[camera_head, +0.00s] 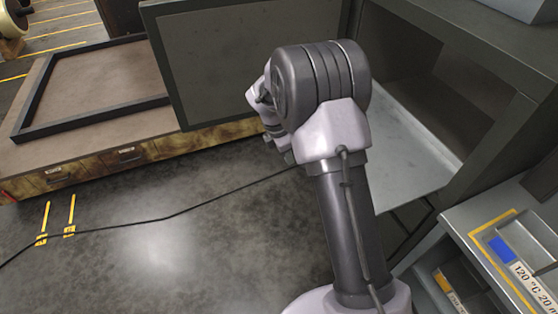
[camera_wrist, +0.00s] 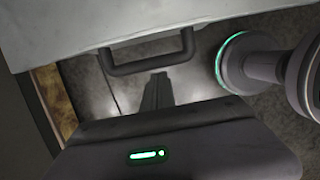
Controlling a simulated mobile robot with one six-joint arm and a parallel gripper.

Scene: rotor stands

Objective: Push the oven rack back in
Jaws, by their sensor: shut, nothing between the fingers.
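The oven rack (camera_head: 420,145) is a flat light-grey sheet, partly out of the open grey oven (camera_head: 478,62) at the right of the head view. Its front edge is hidden behind my arm there. In the wrist view the rack (camera_wrist: 150,18) fills the top, with a dark bar handle (camera_wrist: 125,69) at its edge. My gripper (camera_wrist: 157,76) is shut and empty, its fingertips close to the handle in the picture. I cannot tell whether they touch it.
The open oven door (camera_head: 235,55) stands left of my arm. A wooden bench (camera_head: 110,160) with a dark-framed top lies further left. A labelled metal shelf (camera_head: 470,215) is at the lower right.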

